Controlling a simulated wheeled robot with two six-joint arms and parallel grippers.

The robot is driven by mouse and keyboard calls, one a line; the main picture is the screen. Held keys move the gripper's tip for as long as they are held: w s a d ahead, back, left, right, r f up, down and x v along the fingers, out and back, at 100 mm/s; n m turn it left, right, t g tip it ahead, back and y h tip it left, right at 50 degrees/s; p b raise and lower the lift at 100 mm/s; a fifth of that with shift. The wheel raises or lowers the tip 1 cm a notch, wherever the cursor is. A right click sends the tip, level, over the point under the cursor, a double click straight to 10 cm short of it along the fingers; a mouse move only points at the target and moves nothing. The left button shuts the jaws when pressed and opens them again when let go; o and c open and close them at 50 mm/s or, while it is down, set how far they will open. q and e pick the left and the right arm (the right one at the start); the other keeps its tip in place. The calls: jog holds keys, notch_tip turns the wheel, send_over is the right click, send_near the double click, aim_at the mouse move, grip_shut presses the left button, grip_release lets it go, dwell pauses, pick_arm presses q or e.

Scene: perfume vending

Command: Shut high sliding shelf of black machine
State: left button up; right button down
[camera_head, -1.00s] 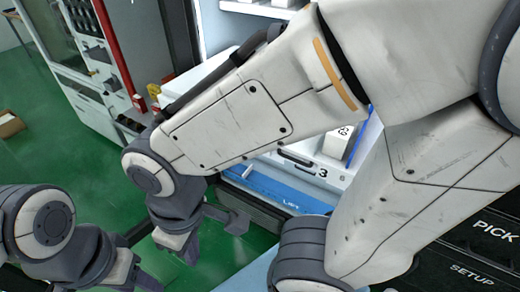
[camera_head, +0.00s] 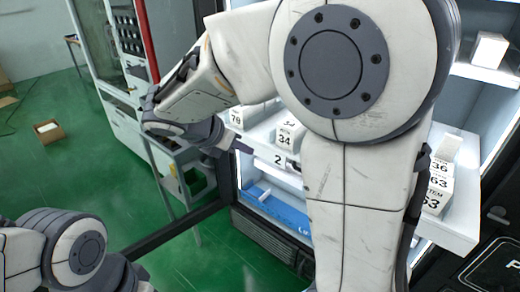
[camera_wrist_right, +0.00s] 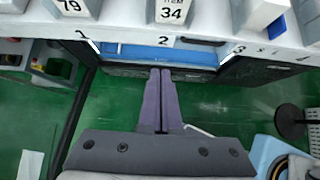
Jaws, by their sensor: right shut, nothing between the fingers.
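The white sliding shelf (camera_head: 462,228) of the black machine carries white item boxes and sticks out past the frame on the right. Its middle is hidden behind my right arm in the head view. In the right wrist view its numbered front edge (camera_wrist_right: 205,45) runs across the top. My right gripper (camera_head: 228,146) is shut and empty, at the left part of the shelf front. In the right wrist view the right fingertips (camera_wrist_right: 160,71) point at the front below label 2; I cannot tell if they touch. My left wrist is at the lower left; its fingers are out of view.
A blue tray (camera_head: 275,207) lies under the shelf, inside the machine. The machine's black front panel (camera_head: 490,255) is at the lower right. Another white machine (camera_head: 125,105) stands at the left. A cardboard box (camera_head: 49,131) lies on the open green floor.

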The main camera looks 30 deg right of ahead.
jog(key=x, duration=0.3)
jog(key=d+r+p+x, duration=0.1)
jog(key=x, duration=0.7)
jog(key=shift+w+d+r, duration=0.15)
jog(key=shift+w+d, duration=0.1)
jog(key=shift+w, duration=0.1)
jog(key=shift+w+d, duration=0.25)
jog(key=shift+d, duration=0.25)
